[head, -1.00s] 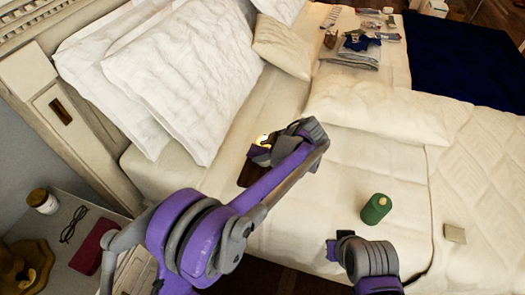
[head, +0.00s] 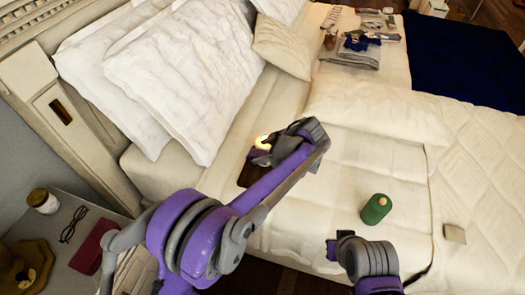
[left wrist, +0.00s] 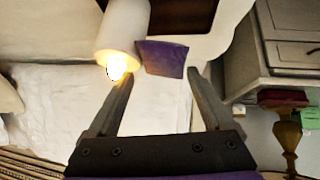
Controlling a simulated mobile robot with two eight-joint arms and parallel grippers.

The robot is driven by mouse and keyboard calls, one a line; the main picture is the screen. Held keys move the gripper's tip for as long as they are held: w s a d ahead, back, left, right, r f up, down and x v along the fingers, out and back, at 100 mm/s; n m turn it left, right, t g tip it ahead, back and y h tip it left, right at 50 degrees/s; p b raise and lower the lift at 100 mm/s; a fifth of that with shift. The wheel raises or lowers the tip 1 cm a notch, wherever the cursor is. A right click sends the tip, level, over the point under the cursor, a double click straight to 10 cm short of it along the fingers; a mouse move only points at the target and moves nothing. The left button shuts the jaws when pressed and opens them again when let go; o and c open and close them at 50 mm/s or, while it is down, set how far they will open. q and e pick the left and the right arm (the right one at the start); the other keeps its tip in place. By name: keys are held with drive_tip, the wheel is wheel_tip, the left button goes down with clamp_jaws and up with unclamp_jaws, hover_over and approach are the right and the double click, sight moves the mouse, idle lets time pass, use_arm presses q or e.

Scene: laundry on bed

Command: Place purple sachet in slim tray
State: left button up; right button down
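The purple sachet (left wrist: 163,57) shows in the left wrist view just beyond and between the fingertips of my left gripper (left wrist: 159,76). The fingers are spread, with a gap seen on each side of the sachet. A dark brown flat thing (left wrist: 185,12), perhaps the slim tray, lies at the top of that view; its full outline is cut off. In the head view my left arm covers most of this spot, and only a dark brown patch (head: 246,172) shows beside it. My right gripper (head: 332,249) is low in the head view, its fingers not clear.
A green candle (head: 376,209) and a small beige square (head: 455,234) are on the bed. Folded grey cloth (head: 348,59) lies far back. A nightstand (head: 70,262) is at lower left.

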use_arm(q)
drive_tip(key=v, duration=1.1)
drive_tip(key=shift+d+r+p, duration=0.2)
drive_tip(key=shift+r+p, duration=0.05)
drive_tip(key=shift+p, duration=0.05)
drive_tip(key=shift+s+a, duration=0.1)
drive_tip(key=s+a+m+g+h, duration=0.1)
drive_tip(key=s+a+m+h, duration=0.1)
drive_tip(key=s+a+m, duration=0.45)
drive_tip(key=s+a+m+h, duration=0.15)
drive_tip(key=s+a, duration=0.25)
drive_tip(key=a, duration=0.6)
drive_tip(key=s+a+f+m+h, duration=0.1)
drive_tip(key=s+a+f+m, duration=0.2)
drive_tip(key=s, duration=0.5)
drive_tip(key=s+a+f+m+t+h, duration=0.1)
drive_tip(key=s+a+f+m+h, duration=0.1)
drive_tip(key=s, duration=0.6)
drive_tip(key=a+f+m, duration=0.1)
drive_tip(key=a, duration=0.1)
drive_tip(key=shift+a+f+t, duration=0.2)
drive_tip(key=shift+a+t, duration=0.1)
drive_tip(key=shift+a, duration=0.05)
drive_tip(key=shift+h, duration=0.25)
